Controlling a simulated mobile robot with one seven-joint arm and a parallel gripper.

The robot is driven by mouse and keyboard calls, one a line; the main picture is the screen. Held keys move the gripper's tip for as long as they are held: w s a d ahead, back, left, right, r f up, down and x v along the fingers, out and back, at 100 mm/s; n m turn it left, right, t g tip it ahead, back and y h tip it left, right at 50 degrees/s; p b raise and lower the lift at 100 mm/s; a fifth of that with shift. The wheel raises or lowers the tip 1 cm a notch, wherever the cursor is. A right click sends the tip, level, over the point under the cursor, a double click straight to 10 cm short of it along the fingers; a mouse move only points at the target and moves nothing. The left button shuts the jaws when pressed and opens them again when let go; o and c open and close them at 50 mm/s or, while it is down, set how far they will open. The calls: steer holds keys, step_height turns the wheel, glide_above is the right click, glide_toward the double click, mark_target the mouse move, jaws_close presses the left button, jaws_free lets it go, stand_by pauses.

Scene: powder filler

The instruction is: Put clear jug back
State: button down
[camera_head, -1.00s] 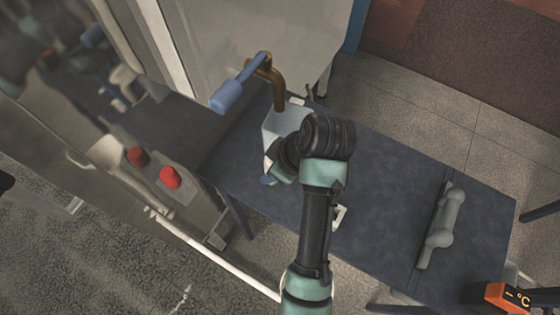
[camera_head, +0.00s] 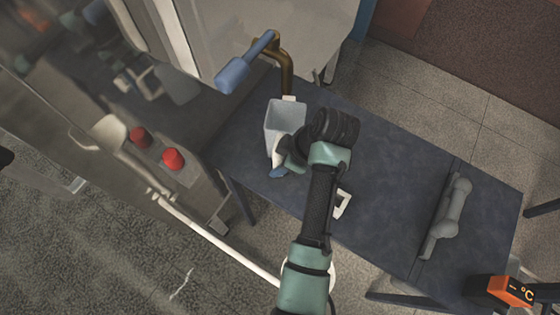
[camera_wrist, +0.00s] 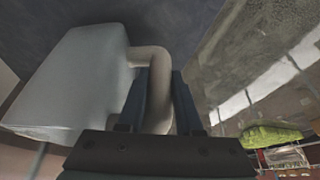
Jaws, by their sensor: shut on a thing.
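The clear jug (camera_head: 284,120) is pale and translucent, with its open mouth showing in the head view. I cannot tell whether the jug's base touches the table.
The brown spout (camera_head: 288,75) with a blue lever (camera_head: 232,75) hangs beside the jug. Red buttons (camera_head: 173,159) are on the machine at left. A white bracket (camera_head: 342,204) and a grey lumpy part (camera_head: 447,215) are on the table (camera_head: 390,185). An orange °C display (camera_head: 512,292) is at lower right.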

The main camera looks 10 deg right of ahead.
steer(key=shift+f, duration=0.35)
steer(key=shift+f, duration=0.15)
steer(key=c, duration=0.6)
jaws_free()
steer(key=shift+p+v, duration=1.7)
steer(key=shift+v, duration=4.5)
steer(key=shift+a, duration=0.1)
